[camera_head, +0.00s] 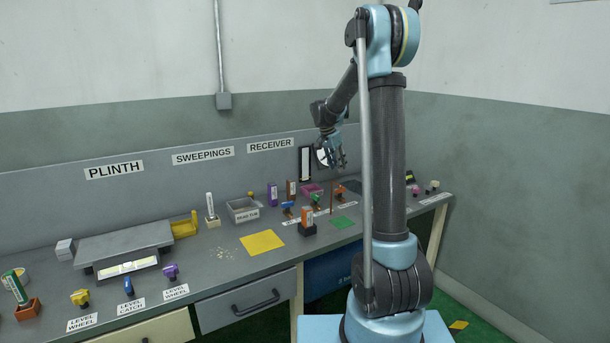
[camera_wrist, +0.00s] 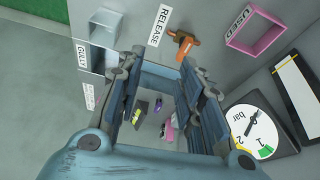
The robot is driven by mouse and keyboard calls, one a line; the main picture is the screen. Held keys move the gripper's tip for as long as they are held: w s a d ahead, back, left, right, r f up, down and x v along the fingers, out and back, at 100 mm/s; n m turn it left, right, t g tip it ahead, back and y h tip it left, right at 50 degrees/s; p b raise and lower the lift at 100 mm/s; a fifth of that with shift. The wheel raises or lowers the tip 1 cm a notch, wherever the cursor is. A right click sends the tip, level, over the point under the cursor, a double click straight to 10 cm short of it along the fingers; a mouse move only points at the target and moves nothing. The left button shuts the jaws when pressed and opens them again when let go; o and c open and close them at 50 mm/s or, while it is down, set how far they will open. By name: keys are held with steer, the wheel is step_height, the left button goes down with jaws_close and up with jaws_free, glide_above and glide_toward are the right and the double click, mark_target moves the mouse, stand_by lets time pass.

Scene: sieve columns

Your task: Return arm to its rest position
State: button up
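My gripper (camera_head: 338,162) hangs from the raised arm above the back right of the bench, in front of the pressure gauge. In the wrist view my gripper (camera_wrist: 158,70) shows two dark fingers set apart, with no object held between them. The gap between the fingers shows only the bench surface and small things on it further off. The gripper appears clear of the bench and of the things on it. The gauge (camera_wrist: 250,128) with its dial marked "bar" lies right of the fingers in the wrist view.
An orange-handled valve (camera_wrist: 184,43) by the RELEASE label and a pink open tray (camera_wrist: 266,45) are near the gripper. The bench (camera_head: 215,255) also holds a yellow mat (camera_head: 262,241), a grey bin (camera_head: 243,209) and a raised plinth plate (camera_head: 125,241). The air above the bench is free.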

steer(key=s+d+r+n+y, duration=0.1)
steer(key=s+n, duration=0.1)
steer(key=s, duration=0.7)
steer(key=s+d+r+n, duration=0.1)
steer(key=s+n, duration=0.1)
steer(key=s, duration=0.7)
steer(key=s+d+r+n+y, duration=0.1)
steer(key=s+d+n, duration=0.1)
steer(key=s, duration=0.7)
steer(key=s+f+n, duration=0.1)
steer(key=s+f, duration=0.3)
steer(key=s, duration=0.3)
steer(key=s+f+n+y, duration=0.1)
steer(key=s+f+n, duration=0.1)
steer(key=s+f, duration=0.2)
steer(key=s+f+n, duration=0.2)
steer(key=s+f, duration=0.2)
steer(key=s, duration=0.6)
steer(key=shift+a, duration=0.45)
steer(key=shift+f, duration=0.1)
steer(key=shift+w+f, duration=0.2)
steer(key=shift+w, duration=0.15)
steer(key=shift+a, duration=0.15)
